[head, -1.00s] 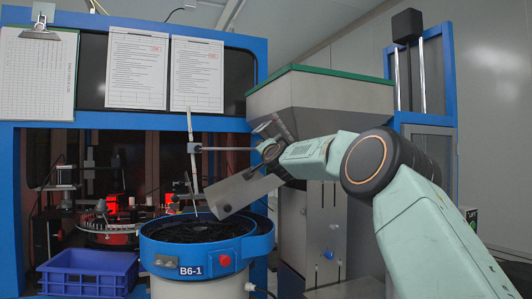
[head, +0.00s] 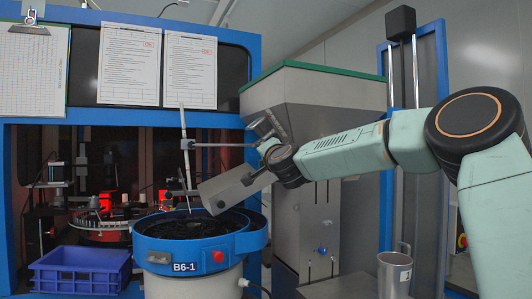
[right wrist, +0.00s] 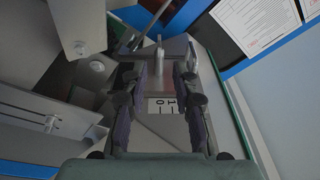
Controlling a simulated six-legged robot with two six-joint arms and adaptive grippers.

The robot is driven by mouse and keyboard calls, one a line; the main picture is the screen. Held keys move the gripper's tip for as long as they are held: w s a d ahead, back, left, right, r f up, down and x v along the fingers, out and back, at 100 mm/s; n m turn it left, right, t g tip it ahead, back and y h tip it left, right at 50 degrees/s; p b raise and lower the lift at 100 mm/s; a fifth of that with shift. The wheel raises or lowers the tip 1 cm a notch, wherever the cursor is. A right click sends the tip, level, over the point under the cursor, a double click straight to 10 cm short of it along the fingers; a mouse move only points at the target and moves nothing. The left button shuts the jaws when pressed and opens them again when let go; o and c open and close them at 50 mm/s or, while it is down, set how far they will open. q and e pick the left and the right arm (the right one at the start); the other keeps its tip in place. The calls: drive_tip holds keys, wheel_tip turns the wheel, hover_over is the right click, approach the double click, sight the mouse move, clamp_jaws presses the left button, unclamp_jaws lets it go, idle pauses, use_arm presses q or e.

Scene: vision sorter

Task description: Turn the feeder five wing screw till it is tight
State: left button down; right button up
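My right gripper (right wrist: 156,98) is open in the right wrist view, its two dark fingers apart on either side of a grey bracket. A scale label (right wrist: 162,106) with black marks shows between the fingers. A small pale upright piece (right wrist: 159,52) stands beyond the fingertips; I cannot tell for sure whether it is the wing screw. In the head view my right gripper (head: 262,130) is at the hopper's left side, above the grey chute (head: 236,188). The feeder bowl (head: 199,243), blue and marked B6-1, is below. My left gripper is not in view.
The grey hopper (head: 318,97) with a green rim stands behind my arm. A thin rod (head: 185,150) rises over the bowl. A blue crate (head: 82,281) is at lower left, and a metal mug (head: 395,275) at lower right.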

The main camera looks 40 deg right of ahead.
drive_tip(key=shift+v, duration=0.9)
drive_tip(key=shift+w+f, duration=0.1)
